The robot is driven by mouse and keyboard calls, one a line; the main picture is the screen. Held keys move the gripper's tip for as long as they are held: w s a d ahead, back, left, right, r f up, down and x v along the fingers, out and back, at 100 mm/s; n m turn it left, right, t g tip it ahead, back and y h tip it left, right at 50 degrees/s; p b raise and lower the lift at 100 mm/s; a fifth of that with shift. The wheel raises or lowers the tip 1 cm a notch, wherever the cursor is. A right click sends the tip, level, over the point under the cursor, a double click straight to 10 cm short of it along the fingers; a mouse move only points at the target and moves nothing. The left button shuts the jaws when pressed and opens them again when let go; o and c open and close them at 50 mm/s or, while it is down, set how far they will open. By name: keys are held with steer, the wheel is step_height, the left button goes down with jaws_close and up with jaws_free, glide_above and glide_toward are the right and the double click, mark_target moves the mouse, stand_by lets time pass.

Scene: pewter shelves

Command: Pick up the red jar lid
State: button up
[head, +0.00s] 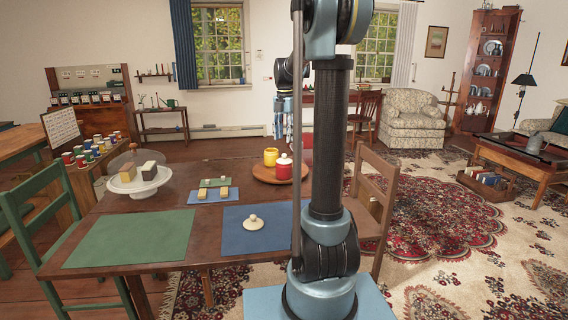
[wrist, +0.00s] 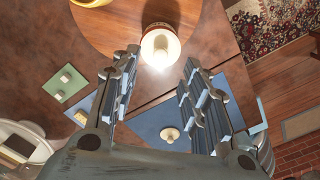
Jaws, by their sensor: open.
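A red jar (head: 284,173) stands on a round wooden board (head: 262,175) on the table, with a cream knobbed lid (head: 284,160) on top. In the wrist view the jar's pale lid (wrist: 160,46) shows brightly lit, between and just beyond my fingertips. My gripper (wrist: 159,60) is open and empty. In the head view my gripper (head: 284,134) hangs above the red jar, partly hidden by my arm. Another cream knobbed lid (head: 253,222) lies on the blue placemat (head: 236,241), and it also shows in the wrist view (wrist: 170,134).
A white cake stand (head: 139,182) with a clear dome, small blocks on mats and a green placemat (head: 130,238) occupy the table's left. A wooden chair (head: 374,200) stands at its right.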

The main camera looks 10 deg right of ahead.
mark_target(284, 158)
steer(key=shift+s+a+f, duration=0.1)
steer(key=shift+f, duration=1.95)
steer(key=shift+s+f, duration=0.1)
steer(key=shift+f, duration=1.9)
steer(key=shift+c, duration=0.3)
jaws_close()
